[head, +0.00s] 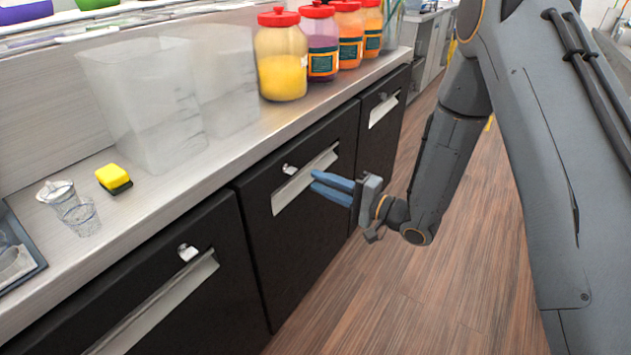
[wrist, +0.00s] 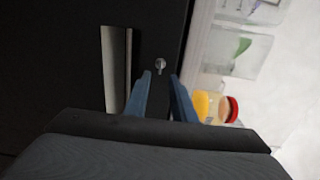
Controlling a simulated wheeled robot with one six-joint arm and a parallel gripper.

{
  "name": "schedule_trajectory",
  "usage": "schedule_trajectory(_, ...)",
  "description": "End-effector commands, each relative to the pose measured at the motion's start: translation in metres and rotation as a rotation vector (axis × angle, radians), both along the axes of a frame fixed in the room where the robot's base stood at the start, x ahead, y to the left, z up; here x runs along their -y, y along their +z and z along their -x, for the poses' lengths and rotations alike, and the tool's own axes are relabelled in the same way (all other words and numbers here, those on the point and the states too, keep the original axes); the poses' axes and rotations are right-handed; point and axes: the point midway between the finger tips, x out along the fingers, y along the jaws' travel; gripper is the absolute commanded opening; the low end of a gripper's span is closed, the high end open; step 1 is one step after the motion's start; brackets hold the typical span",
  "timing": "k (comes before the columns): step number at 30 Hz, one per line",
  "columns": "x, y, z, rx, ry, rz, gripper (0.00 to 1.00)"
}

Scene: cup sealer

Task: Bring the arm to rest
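My gripper (head: 315,181) is in the middle of the head view, in front of the black drawer fronts below the counter. Its two blue fingers point left toward a drawer handle (head: 305,180). The fingers have a gap between them and hold nothing. In the wrist view my gripper (wrist: 160,77) also shows its fingers apart, with a small metal lock (wrist: 160,64) seen beyond the gap. I cannot tell whether a fingertip touches the drawer front.
The counter (head: 150,205) holds clear bins (head: 150,105), a yellow sponge (head: 113,177), clear cups (head: 80,216) and several red-lidded jars (head: 281,60). A tray (head: 25,272) lies at the left edge. The wood floor (head: 400,305) is clear.

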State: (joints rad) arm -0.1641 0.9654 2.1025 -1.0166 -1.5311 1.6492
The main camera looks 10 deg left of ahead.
Motion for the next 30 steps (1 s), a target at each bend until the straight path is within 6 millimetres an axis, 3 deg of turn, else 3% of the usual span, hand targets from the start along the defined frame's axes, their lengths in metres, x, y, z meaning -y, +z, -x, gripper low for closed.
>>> schedule_trajectory(13,0.000,0.000,0.000,0.000,0.000,0.000,0.23)
schedule_trajectory(17,0.011,0.001,-0.015,0.054,-0.058,0.107,0.23)
schedule_trajectory(20,0.033,0.000,-0.036,0.125,-0.142,0.288,0.23)
schedule_trajectory(24,0.086,0.000,-0.058,0.201,-0.259,0.615,0.23)
schedule_trajectory(27,0.132,0.001,-0.060,0.211,-0.304,0.849,0.23)
schedule_trajectory(30,0.179,0.004,-0.047,0.185,-0.314,1.066,0.23)
